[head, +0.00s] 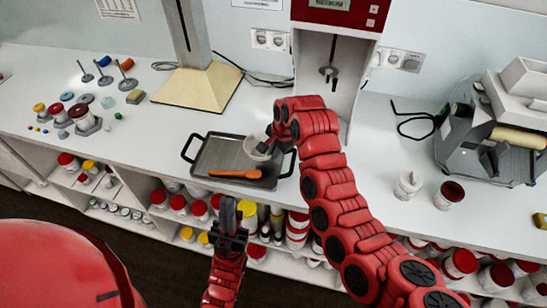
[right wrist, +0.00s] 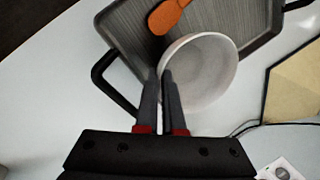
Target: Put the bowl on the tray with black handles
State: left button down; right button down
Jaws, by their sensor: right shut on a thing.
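The grey tray (head: 212,166) with black handles lies on the white counter, and its grooved surface shows in the right wrist view (right wrist: 130,30). The white bowl (head: 255,150) is at the tray's right back corner, partly hidden by my right gripper (head: 268,143). In the right wrist view the bowl (right wrist: 205,75) overlaps the tray's rim and its side wall is between my right fingers (right wrist: 160,100), which are shut on it. I cannot tell whether the bowl touches the tray. My left gripper (head: 231,215) is in front of the counter, low and away from the tray; its opening is unclear.
An orange-handled tool (head: 236,174) lies on the tray's front part. A red and white machine (head: 333,50) stands behind, and a beige-based stand (head: 198,86) is at back left. Jars fill the shelves below.

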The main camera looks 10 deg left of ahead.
notch_tip(320, 180, down, 3)
jog(key=shift+r+p, duration=0.1)
jog(key=shift+p, duration=0.85)
jog(key=shift+f, duration=0.2)
jog(key=shift+f+b, duration=0.15)
jog(key=shift+b, duration=0.15)
jog(key=c, duration=1)
grip_release()
jog(key=shift+c, duration=0.2)
